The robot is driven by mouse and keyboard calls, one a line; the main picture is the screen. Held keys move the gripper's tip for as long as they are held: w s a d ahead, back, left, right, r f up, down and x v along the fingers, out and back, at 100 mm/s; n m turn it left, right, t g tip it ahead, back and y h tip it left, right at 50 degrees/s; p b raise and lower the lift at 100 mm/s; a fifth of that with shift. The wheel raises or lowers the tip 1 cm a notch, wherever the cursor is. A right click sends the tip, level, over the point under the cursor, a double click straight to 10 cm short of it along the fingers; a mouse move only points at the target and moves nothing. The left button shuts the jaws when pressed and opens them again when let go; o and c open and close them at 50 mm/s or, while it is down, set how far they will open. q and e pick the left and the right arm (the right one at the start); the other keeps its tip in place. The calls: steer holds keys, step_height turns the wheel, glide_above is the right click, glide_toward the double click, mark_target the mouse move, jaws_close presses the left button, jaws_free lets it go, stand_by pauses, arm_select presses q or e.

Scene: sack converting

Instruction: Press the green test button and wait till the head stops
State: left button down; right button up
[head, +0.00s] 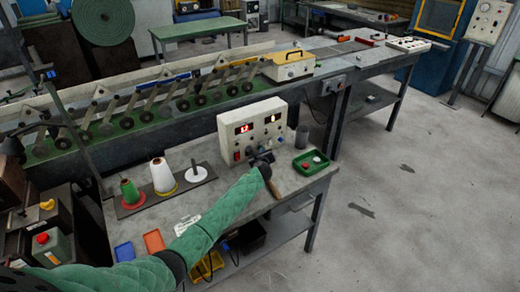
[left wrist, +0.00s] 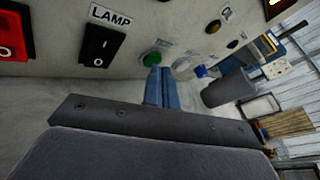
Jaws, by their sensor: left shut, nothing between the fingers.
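The test box (head: 252,128) is a pale panel with two red displays, standing at the back of the grey bench. My left gripper (head: 262,158) is shut and empty in front of its lower face. In the left wrist view, the green button (left wrist: 152,59) sits low on the panel, right of the black LAMP switch (left wrist: 101,45). The gripper hides the box's lower front in the head view. My right gripper is not in view.
Thread cones (head: 162,175) and an empty spindle stand on a dark strip at left on the bench. A green tray (head: 311,162) with small parts lies right of the box. A conveyor line runs behind.

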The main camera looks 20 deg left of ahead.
arm_select(q)
steer(key=shift+w+a, duration=0.15)
steer(key=shift+s+d+p, duration=0.35)
steer(key=shift+s+d, duration=0.2)
steer(key=shift+d, duration=0.05)
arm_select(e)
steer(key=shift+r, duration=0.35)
arm_select(q)
steer(key=shift+s+d, duration=0.45)
steer(key=shift+d, duration=0.2)
steer(key=shift+s+d+p, duration=0.75)
steer(key=shift+s+d, duration=0.35)
steer(key=shift+d, duration=0.3)
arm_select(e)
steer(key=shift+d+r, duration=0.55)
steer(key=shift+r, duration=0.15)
